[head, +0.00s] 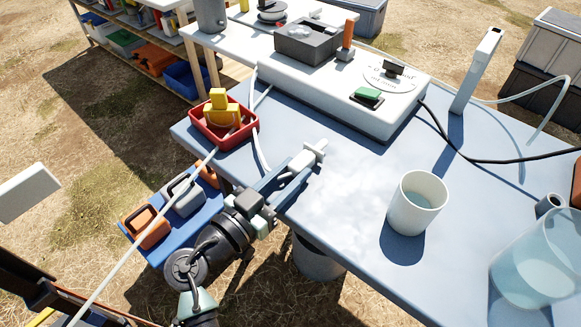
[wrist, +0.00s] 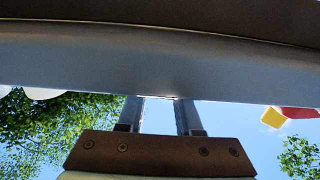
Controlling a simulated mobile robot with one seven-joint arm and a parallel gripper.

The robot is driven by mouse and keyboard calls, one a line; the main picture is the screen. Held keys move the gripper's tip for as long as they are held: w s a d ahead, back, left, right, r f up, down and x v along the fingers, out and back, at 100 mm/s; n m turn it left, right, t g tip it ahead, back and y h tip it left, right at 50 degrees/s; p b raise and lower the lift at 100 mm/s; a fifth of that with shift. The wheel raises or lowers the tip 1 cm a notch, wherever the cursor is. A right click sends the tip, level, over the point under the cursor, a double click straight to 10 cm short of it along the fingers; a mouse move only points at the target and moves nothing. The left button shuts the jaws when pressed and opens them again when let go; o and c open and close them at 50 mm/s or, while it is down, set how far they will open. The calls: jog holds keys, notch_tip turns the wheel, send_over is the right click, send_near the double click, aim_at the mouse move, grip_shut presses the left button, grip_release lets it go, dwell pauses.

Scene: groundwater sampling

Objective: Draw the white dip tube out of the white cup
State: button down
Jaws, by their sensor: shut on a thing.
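My gripper (head: 300,164) is shut on a white piece with a short crossbar (head: 317,150), which looks like the white dip tube. It is over the left part of the blue-grey table. The white cup (head: 408,212) stands upright to the right, clear of my gripper, with pale liquid inside and no tube visible in it. In the wrist view my gripper (wrist: 160,102) has its two fingers against a broad pale band that crosses the picture; I cannot tell what it is. The tube's lower end cannot be made out.
A red tray with a yellow object (head: 222,110) sits on the left edge. A white pump box (head: 340,95) lies at the back, with hoses and a black cable. A leaning white post (head: 476,75) and a clear vessel (head: 535,265) are at right. Table around the cup is clear.

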jog(key=shift+f+b, duration=0.45)
dwell(0.5)
jog(key=c, duration=0.5)
grip_release()
jog(key=p+v, duration=0.1)
jog(key=v, duration=1.2)
